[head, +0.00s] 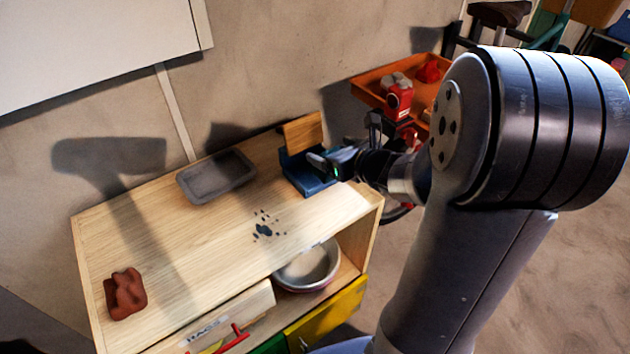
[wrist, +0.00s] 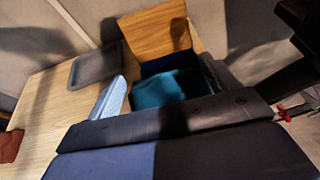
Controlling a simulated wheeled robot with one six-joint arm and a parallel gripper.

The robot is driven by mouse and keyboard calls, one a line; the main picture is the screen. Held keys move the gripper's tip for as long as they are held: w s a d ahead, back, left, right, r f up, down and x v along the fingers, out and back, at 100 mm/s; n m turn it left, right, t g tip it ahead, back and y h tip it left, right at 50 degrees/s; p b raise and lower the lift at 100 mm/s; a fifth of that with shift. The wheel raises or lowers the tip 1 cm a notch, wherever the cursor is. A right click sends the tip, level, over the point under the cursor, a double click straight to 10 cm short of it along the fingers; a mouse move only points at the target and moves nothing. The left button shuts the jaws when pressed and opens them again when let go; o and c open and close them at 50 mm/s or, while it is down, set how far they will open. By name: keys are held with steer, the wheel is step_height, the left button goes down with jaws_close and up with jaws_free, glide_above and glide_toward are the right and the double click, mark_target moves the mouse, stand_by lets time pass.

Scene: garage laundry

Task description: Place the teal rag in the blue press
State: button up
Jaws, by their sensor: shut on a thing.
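The blue press (head: 310,183) stands at the right end of the wooden worktop, with its wooden lid (head: 302,131) raised at the back. My gripper (head: 333,163) is at the press, over its opening. In the wrist view, the teal rag (wrist: 165,89) lies between the two fingers of my gripper (wrist: 163,86), which is shut on it. The rag is bunched and appears at the mouth of the blue press (wrist: 178,62), in front of the upright lid (wrist: 153,33). The rag's underside is hidden, so I cannot tell whether it touches the press floor.
A grey tray (head: 216,177) is on the worktop left of the press. Dark spots (head: 264,230) mark the worktop's middle. A crumpled rust-brown cloth (head: 125,293) lies at the near left. A bowl (head: 308,268) sits on the shelf below. An orange tray (head: 372,92) stands behind right.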

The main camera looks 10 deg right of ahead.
steer(key=s+d+b, duration=0.3)
steer(key=s+b, duration=0.1)
steer(key=s, duration=0.1)
steer(key=b, duration=0.2)
glide_toward(304, 153)
steer(key=shift+w+a, duration=0.25)
steer(key=shift+w, duration=0.65)
steer(key=shift+w+a+f+b, duration=0.2)
steer(key=shift+w+f, duration=0.3)
steer(key=shift+w, duration=0.1)
steer(key=shift+w+a+f+b, duration=0.15)
steer(key=shift+w+a+f, duration=0.1)
steer(key=shift+w+f, duration=0.35)
steer(key=shift+f, duration=0.2)
steer(key=o, duration=0.9)
steer(key=shift+r, duration=0.1)
steer(key=shift+r, duration=0.25)
steer(key=p+v, duration=0.1)
steer(key=v, duration=1.1)
steer(key=shift+d+f+p, duration=0.15)
steer(key=shift+d+p, duration=0.1)
steer(key=shift+p, duration=0.1)
